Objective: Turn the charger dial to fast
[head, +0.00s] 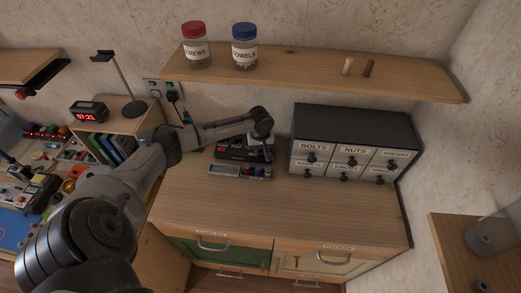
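A dark charger-like unit (231,152) with some red on it stands on the wooden worktop, left of the drawer cabinet. Its dial and any markings are too small or hidden to make out. My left arm reaches in from the left, and my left gripper (267,152) points down at the right side of this unit. I cannot tell whether it touches the unit, nor whether its fingers are open or shut. My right gripper is not in view.
A grey cabinet of labelled small drawers (357,124) stands close to the right of my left gripper. A shallow tray (222,170) with small items lies in front of the unit. A wooden shelf (310,66) with two jars runs above. The worktop's front is clear.

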